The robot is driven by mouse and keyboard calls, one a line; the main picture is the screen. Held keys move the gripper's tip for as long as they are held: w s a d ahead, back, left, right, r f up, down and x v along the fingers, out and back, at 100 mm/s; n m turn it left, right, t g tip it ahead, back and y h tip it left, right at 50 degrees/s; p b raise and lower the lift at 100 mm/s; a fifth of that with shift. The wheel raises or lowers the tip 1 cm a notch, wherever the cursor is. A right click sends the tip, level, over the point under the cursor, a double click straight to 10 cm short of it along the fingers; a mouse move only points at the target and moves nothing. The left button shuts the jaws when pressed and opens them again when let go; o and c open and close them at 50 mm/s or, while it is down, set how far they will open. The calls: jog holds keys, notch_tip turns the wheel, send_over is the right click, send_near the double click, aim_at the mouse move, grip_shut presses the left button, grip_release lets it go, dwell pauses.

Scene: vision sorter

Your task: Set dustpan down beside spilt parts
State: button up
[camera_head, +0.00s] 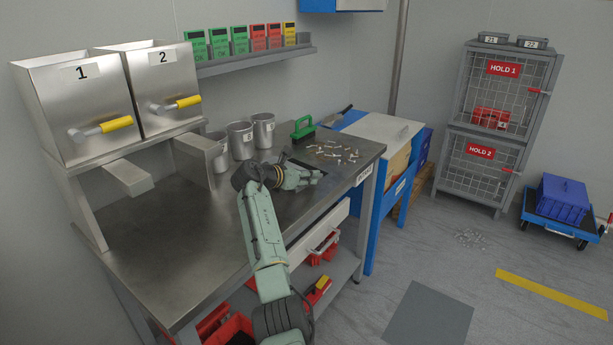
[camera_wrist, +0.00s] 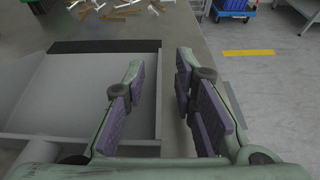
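The grey dustpan (camera_wrist: 80,95) rests on the steel bench. Its black front lip (camera_head: 307,165) faces the spilt parts (camera_head: 335,153), with a narrow strip of bare bench between. In the wrist view the spilt parts (camera_wrist: 120,10) lie just beyond the lip. My gripper (camera_wrist: 160,62) is open at the pan's right side wall, one finger over the pan and the other outside it. Gaps show between the wall and both fingers. In the head view my gripper (camera_head: 318,176) hides most of the pan.
Several metal cups (camera_head: 241,140) stand to the left. The bench's right edge is close to my gripper. A blue cabinet (camera_head: 360,195) adjoins the bench. The bench's front left is clear.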

jog(key=shift+s+a+r, duration=0.1)
jog(key=shift+a+r, duration=0.05)
jog(key=shift+r, duration=0.05)
jog(key=b+v, duration=0.2)
jog(key=v, duration=0.9)
jog(key=shift+s+a+r, duration=0.2)
jog(key=shift+s, duration=0.05)
jog(key=shift+f, duration=0.1)
